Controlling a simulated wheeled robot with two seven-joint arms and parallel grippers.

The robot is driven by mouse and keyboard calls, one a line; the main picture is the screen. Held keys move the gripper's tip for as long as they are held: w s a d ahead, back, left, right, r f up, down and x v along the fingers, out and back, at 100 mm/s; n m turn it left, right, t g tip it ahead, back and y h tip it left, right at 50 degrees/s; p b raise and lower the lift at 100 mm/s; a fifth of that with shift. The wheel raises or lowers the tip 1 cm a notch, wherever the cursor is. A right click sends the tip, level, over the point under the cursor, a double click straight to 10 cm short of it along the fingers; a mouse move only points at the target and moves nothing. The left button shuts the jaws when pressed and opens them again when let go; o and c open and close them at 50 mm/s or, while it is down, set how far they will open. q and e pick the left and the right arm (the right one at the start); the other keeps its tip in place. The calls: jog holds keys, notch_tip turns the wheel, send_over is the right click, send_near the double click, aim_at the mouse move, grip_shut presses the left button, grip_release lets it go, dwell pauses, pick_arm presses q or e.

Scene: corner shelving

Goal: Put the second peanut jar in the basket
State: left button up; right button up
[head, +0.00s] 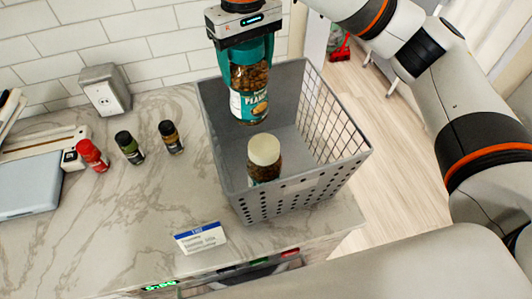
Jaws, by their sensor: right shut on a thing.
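A peanut jar (249,88) with brown nuts and a teal and white label is held upright by my right gripper (246,45). The gripper is shut on its top end and comes down from above. The jar hangs over the back left part of the grey basket (225,165); its base appears inside the rim, and its height above the basket floor is hard to tell. Another jar (264,158) with a cream lid and brown contents stands in the basket near the front wall, which hides its lower part. My left gripper is out of view.
The basket stands at the right end of a marble counter (120,210). Red (92,155), green (129,147) and brown (171,137) small bottles stand to its left. A label card (201,237) is in front.

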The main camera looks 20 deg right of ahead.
aim_at(251, 124)
notch_tip(251, 124, down, 17)
jog(key=p, duration=0.2)
jog(key=shift+p, duration=0.4)
jog(key=shift+f, duration=0.1)
jog(key=o, duration=1.3)
jog(key=shift+f, duration=0.1)
jog(key=shift+o, duration=0.2)
jog(key=shift+r, duration=0.35)
notch_tip(251, 124, up, 12)
jog(key=shift+f+b, duration=0.2)
jog(key=shift+b, duration=1.05)
